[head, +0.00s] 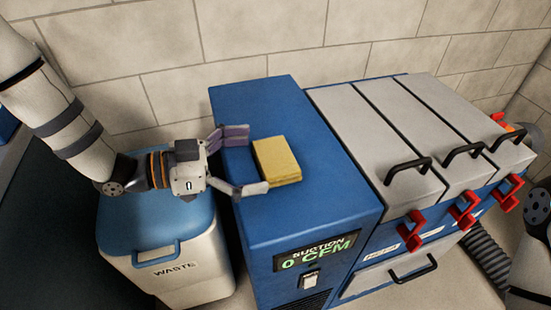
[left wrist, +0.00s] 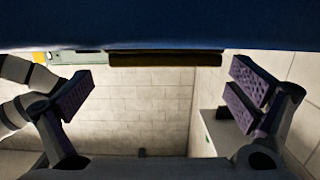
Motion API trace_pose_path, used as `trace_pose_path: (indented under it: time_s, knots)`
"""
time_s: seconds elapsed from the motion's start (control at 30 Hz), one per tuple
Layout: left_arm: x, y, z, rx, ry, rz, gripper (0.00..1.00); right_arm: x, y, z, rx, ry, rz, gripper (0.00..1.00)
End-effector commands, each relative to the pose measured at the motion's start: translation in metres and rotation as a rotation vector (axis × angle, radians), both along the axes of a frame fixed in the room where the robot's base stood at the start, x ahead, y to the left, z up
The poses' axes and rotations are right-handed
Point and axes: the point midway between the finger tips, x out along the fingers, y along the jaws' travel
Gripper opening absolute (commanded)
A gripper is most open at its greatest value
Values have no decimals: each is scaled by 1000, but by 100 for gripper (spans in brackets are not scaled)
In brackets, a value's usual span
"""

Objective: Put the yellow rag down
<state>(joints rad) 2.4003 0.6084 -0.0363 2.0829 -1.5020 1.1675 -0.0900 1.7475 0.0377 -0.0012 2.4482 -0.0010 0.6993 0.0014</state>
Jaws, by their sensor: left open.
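The yellow rag (head: 277,160) is a folded, block-like pad lying flat on the blue top of the suction unit (head: 300,210). My left gripper (head: 243,160) is open beside the rag, on its left. Its two purple-padded fingers point toward the rag, with the lower fingertip close to the rag's near left corner. In the left wrist view the rag (left wrist: 165,59) shows as a dark yellow strip against the blue surface, beyond and between the spread fingers, with nothing held. My right gripper is not in view; only part of my right arm shows at the right edge.
A white waste bin (head: 175,275) with a blue lid stands under my left arm. Right of the suction unit are grey lids (head: 390,130) with black handles and red latches (head: 410,230). The blue top is bare around the rag. A tiled wall stands behind.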

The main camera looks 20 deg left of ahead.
Motion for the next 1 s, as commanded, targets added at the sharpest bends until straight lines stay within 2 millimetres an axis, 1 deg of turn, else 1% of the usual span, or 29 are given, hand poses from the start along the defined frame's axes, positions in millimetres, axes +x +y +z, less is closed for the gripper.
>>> trace_pose_path:
  time_s: [0.03, 0.1, 0.23, 0.47, 0.5, 0.57, 0.6, 0.67, 0.73, 0.77, 0.93, 1.0]
  knots:
    - [6, -7, -6, 0, 4, -2, 100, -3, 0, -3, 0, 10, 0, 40]
    - [15, -18, -10, 0, 4, -3, 100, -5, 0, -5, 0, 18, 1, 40]
    - [26, -34, -11, 0, -1, -2, 100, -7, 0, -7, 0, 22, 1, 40]
    - [29, -36, -9, 0, -3, 1, 100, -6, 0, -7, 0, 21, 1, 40]
    - [29, -36, -9, 0, -3, 1, 95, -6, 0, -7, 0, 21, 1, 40]
    - [29, -36, -9, 0, -3, 1, 82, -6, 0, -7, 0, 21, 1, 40]
    - [28, -36, -9, 0, -3, 1, 73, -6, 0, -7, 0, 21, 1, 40]
    - [28, -36, -9, 0, -3, 1, 60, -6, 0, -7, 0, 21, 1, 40]
    - [28, -36, -9, 0, -3, 1, 59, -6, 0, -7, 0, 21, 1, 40]
    - [28, -36, -9, -1, -3, 1, 55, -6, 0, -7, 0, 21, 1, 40]
    - [28, -36, -9, -1, -3, 1, 55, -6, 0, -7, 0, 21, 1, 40]
    - [29, -36, -6, 0, -5, 0, 55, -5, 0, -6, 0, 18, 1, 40]
